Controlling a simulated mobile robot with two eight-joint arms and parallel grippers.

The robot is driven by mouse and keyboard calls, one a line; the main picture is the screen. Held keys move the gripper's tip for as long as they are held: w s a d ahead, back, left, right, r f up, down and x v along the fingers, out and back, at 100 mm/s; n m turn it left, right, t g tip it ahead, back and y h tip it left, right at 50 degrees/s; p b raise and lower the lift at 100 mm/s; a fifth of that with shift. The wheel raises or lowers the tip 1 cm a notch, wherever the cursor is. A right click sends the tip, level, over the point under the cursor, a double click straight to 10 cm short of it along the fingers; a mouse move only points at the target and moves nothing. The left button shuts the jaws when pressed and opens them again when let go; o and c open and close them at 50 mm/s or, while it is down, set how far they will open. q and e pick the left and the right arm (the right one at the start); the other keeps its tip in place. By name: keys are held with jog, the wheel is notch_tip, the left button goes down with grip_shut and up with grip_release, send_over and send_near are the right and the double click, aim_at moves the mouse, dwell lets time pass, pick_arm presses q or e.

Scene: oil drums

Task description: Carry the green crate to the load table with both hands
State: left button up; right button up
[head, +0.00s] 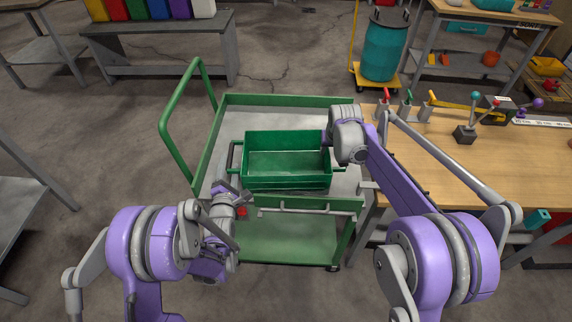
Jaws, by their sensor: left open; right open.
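The green crate (287,182) sits upright on the top deck of a green cart (290,99), in the middle of the head view. It looks empty. A dark handle (231,158) sticks out at its left end; my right arm covers most of its right end. My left gripper (234,188) is open, near the crate's front left corner. My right gripper (327,140) is open at the crate's right end, its fingers mostly hidden by its own wrist. Contact with the crate cannot be told. No readable sign marks a load table; a wood-topped table (430,165) stands right of the cart.
The cart has a tall green push handle (189,125) on its left. Levers (466,132) and a yellow-handled tool stand on the wooden table. A teal drum (384,50) stands on a yellow trolley behind. A grey bench (160,28) stands at back left. Floor left of the cart is clear.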

aim_at(230, 155)
pick_arm(q)
jog(key=shift+w, duration=2)
pick_arm(e)
jog(key=shift+x, duration=2.05)
pick_arm(q)
jog(key=c, duration=0.7)
pick_arm(e)
grip_shut()
pick_arm(q)
grip_shut()
pick_arm(e)
jog(key=shift+d, duration=0.1)
